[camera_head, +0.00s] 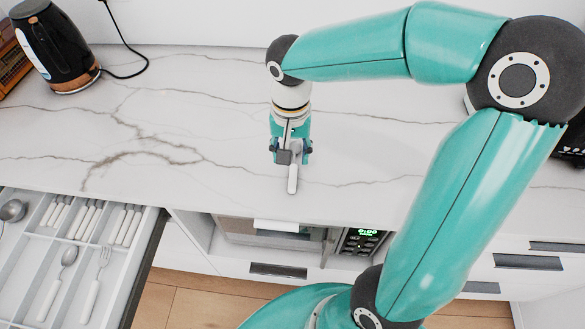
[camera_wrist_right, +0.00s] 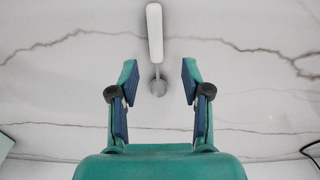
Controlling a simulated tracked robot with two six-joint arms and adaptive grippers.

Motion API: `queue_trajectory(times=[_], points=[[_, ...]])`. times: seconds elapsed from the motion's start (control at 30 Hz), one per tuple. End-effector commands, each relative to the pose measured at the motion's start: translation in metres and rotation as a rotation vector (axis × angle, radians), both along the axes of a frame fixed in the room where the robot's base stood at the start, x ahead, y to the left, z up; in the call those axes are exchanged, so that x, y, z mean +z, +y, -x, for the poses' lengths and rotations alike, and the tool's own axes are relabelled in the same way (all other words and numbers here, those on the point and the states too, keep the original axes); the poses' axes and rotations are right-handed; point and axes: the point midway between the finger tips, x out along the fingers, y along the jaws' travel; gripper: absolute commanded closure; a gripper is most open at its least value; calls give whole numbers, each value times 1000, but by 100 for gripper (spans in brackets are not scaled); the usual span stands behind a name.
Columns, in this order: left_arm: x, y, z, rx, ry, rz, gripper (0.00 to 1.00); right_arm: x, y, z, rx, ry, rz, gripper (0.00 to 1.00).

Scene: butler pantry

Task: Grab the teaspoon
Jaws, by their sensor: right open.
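A teaspoon with a white handle (camera_head: 292,181) lies on the marble countertop, its handle toward the front edge. Its bowl is hidden under my right gripper in the head view. The right wrist view shows the handle (camera_wrist_right: 155,32) and the small metal bowl (camera_wrist_right: 158,87). My right gripper (camera_head: 292,152) points down over the bowl end. In the wrist view its two fingers (camera_wrist_right: 157,80) are open, one on each side of the bowl, with clear gaps and nothing between them held. The exact height above the counter cannot be told. My left gripper is not in view.
An open drawer (camera_head: 153,262) at the lower left holds a spoon (camera_head: 50,288), a fork (camera_head: 94,286) and several white-handled pieces. A black kettle (camera_head: 55,45) stands at the back left. A microwave (camera_head: 270,240) sits below the counter. The counter around the teaspoon is clear.

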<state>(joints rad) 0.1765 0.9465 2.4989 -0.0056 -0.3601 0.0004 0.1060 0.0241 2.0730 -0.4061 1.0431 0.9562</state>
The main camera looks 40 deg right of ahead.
Motion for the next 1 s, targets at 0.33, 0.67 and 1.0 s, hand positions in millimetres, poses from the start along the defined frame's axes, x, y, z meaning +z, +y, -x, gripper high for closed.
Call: queue_trajectory(times=[0.33,0.67,1.0], points=[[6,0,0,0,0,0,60,-42,-9,1,0,5,-1,52],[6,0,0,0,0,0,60,-51,-9,0,-1,0,0,52],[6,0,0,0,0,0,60,-51,-9,0,-1,0,0,100]])
